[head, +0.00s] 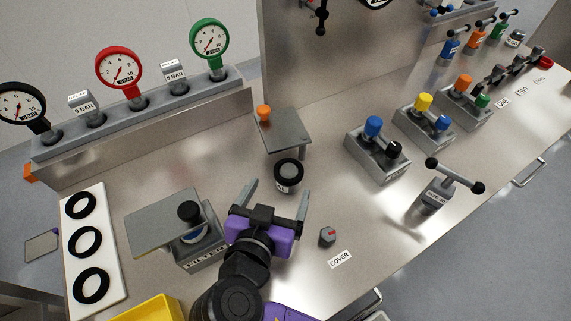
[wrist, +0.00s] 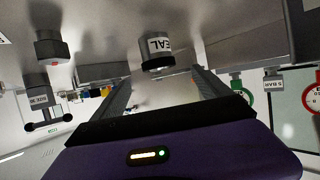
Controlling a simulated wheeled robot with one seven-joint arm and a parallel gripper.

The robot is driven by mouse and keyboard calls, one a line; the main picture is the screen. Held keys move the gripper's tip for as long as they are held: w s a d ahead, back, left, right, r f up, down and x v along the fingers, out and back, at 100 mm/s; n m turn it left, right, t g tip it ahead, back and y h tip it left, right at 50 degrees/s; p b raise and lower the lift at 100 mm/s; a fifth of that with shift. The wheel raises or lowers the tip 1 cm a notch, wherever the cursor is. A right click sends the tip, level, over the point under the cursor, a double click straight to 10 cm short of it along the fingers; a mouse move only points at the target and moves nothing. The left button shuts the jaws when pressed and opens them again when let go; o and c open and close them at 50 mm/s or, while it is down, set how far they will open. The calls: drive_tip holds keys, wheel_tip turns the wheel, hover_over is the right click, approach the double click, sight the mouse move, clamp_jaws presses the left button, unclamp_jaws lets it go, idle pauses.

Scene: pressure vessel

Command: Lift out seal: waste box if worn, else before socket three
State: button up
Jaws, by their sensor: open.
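A black-topped round holder labelled SEAL (head: 288,174) stands upright on the bench. It also shows in the wrist view (wrist: 157,52), where the picture is upside down and the label reads SEAL. A dark ring shows on its top, but I cannot tell whether the seal is worn. My gripper (head: 279,188) is open and empty, its fingers pointing towards the holder from the near side, one either side of its line. The sockets lie at the far right, by the labels ONE (head: 503,101) and TWO (head: 522,90) and a third label (head: 540,80).
A yellow box (head: 150,309) is at the near left, partly cut off. A white board (head: 74,232) carries three black rings. The FILTER block (head: 202,252) with its plate is left of my gripper. A raised grey plate (head: 283,130) stands behind the holder. Valve blocks (head: 377,155) stand right.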

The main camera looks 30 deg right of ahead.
sight(287, 175)
drive_tip(key=p+x, duration=0.1)
drive_tip(key=x, duration=0.4)
drive_tip(key=shift+d+p, duration=0.2)
drive_tip(key=shift+p, duration=0.15)
drive_tip(key=shift+w+d+f, duration=0.25)
drive_tip(key=shift+w+d, duration=0.05)
drive_tip(key=shift+w, duration=0.05)
drive_tip(key=c, duration=1.4)
drive_tip(key=shift+c, duration=0.2)
drive_tip(key=shift+r, duration=0.15)
wheel_tip(287, 175, up, 20)
drive_tip(key=shift+b, duration=0.35)
